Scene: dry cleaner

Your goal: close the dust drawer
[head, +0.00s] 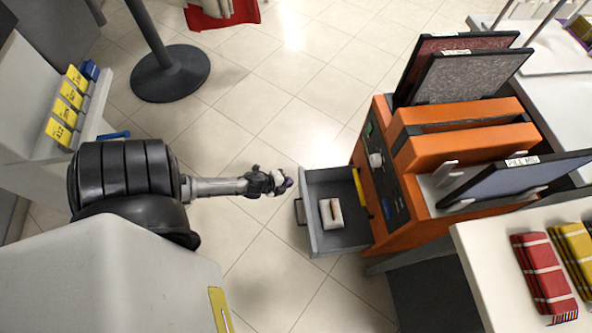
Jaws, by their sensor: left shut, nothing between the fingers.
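The dust drawer (318,246) is a grey open-topped box pulled out from the front of the orange machine (431,233). A handle (299,211) is on its outer front face. A small whitish block with a brown strip (331,213) lies inside the drawer. My left gripper (287,183) is shut and empty, just left of the drawer's far front corner, near the handle. From this angle I cannot tell whether it touches the drawer. My right gripper is not in view.
A white table (485,252) with folded red (545,272) and yellow cloths is at the lower right. A black post base (170,73) stands on the floor at the upper left. Yellow number tags (69,92) sit on a counter at left. Tiled floor around the drawer's front is clear.

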